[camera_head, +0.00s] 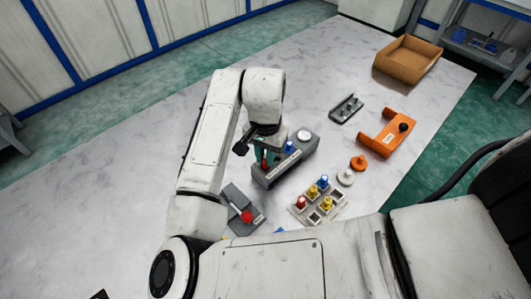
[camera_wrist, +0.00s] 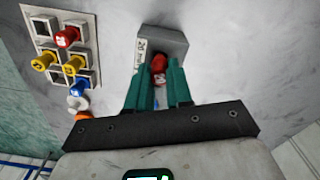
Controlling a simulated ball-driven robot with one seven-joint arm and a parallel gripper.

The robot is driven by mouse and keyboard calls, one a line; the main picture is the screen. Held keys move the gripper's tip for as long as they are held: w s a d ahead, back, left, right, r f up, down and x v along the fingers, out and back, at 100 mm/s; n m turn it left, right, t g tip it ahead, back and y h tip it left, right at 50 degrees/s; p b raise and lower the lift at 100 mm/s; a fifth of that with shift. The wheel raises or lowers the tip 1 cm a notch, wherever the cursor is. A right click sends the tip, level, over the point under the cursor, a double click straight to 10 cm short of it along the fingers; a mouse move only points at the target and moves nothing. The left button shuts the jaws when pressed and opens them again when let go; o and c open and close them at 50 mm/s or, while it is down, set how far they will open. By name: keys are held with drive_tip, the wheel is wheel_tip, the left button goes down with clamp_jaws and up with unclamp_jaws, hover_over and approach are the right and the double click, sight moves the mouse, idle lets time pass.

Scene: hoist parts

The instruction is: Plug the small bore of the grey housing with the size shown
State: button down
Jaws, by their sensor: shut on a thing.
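The grey housing (camera_head: 285,171) lies mid-table in the head view, with a blue piece (camera_head: 290,147) and a white round piece (camera_head: 304,136) on top. My gripper (camera_head: 263,160) is over its left end; in the wrist view its green fingers (camera_wrist: 158,84) are shut on a small red plug (camera_wrist: 159,79). The fingers hide the small bore, so I cannot tell whether the plug touches it. A smaller grey block (camera_head: 236,197) with a red knob (camera_head: 247,216) sits in front. In the wrist view a grey block (camera_wrist: 172,45) bears a label that seems to read 20 mm.
A pale tray (camera_head: 335,212) holds red, yellow and blue plugs, to the right. Beyond are a dark grey part (camera_head: 346,109), an orange bracket (camera_head: 377,143) and a brown box (camera_head: 408,62). The table's far left is clear.

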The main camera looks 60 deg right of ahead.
drive_tip(key=shift+f+b, duration=0.35)
drive_tip(key=shift+f, duration=0.4)
idle(0.8)
drive_tip(key=shift+f+p, duration=0.2)
drive_tip(key=shift+p, duration=0.2)
idle(3.0)
drive_tip(key=c, duration=0.9)
unclamp_jaws()
drive_tip(key=shift+c, duration=0.2)
drive_tip(key=shift+r+p, duration=3.1)
drive_tip(key=shift+r, duration=0.4)
